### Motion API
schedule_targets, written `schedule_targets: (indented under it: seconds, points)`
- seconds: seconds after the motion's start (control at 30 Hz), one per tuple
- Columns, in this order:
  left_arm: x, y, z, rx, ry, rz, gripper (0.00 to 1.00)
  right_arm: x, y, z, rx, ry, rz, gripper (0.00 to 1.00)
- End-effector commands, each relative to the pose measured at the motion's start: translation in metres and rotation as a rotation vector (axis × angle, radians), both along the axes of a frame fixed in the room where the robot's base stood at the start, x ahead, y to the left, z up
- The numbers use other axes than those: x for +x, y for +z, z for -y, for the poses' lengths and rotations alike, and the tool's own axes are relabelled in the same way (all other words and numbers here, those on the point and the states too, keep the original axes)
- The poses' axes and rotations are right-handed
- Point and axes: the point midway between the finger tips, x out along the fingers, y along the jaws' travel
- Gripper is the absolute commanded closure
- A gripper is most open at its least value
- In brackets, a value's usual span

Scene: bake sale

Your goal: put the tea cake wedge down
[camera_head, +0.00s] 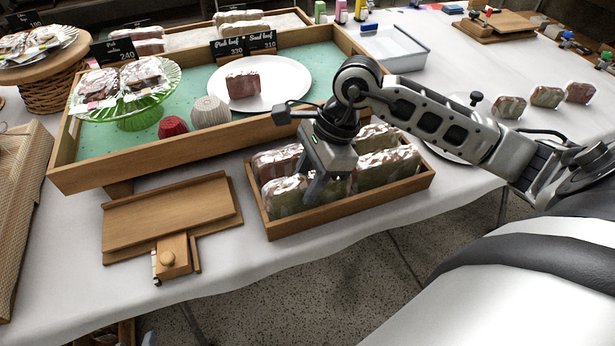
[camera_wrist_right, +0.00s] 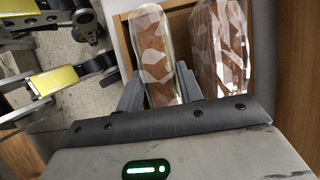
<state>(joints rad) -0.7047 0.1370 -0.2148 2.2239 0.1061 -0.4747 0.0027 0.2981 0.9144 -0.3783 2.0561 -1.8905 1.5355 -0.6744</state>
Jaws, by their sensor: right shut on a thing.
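My right gripper (camera_head: 328,188) points down into a small wooden crate (camera_head: 285,228) at the front of the table. It is shut on a wrapped tea cake wedge (camera_head: 338,190), brown in clear shiny film. In the right wrist view this wedge (camera_wrist_right: 161,60) stands between the two fingers. Another wrapped wedge (camera_wrist_right: 221,55) is close beside it. Several more wrapped wedges (camera_head: 283,194) stand in the crate. The held wedge is low among them, partly hidden by the fingers; I cannot tell whether it touches the crate floor.
A large wooden display tray (camera_head: 200,149) behind holds a green cake stand (camera_head: 140,119) and a white plate (camera_head: 284,72) with one wedge. A wooden board (camera_head: 170,218) lies left of the crate. The table's front edge is close to the crate.

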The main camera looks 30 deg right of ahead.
Motion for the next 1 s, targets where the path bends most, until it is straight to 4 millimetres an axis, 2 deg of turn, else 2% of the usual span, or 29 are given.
schedule_targets:
  seconds: [0.13, 0.2, 0.23, 0.53, 0.67, 0.77, 1.0]
  points:
    - [0.0, -0.005, 0.0, 0.0, 0.0, -0.001, 0.64, 0.0, -0.004, 0.0, 0.0, 0.001, 0.0, 0.72]
    - [0.0, -0.004, 0.0, 0.0, 0.0, -0.001, 0.64, 0.0, -0.002, 0.0, 0.0, 0.0, 0.0, 0.5]
    - [0.0, -0.003, 0.0, 0.001, 0.001, -0.001, 0.64, 0.0, -0.002, 0.0, 0.0, 0.0, 0.0, 0.42]
    - [0.0, -0.002, 0.0, 0.001, -0.001, 0.0, 0.64, 0.0, -0.002, 0.0, 0.0, 0.0, -0.001, 0.42]
    - [0.0, 0.0, 0.0, -0.001, 0.0, -0.001, 0.64, 0.0, 0.006, 0.002, -0.001, 0.0, 0.001, 0.42]
    - [0.0, 0.001, 0.0, -0.001, 0.0, -0.001, 0.64, -0.001, 0.021, 0.009, -0.004, -0.001, 0.002, 0.42]
    - [-0.001, 0.0, 0.0, -0.001, 0.001, -0.007, 0.64, -0.006, 0.07, 0.028, -0.004, -0.002, 0.004, 0.42]
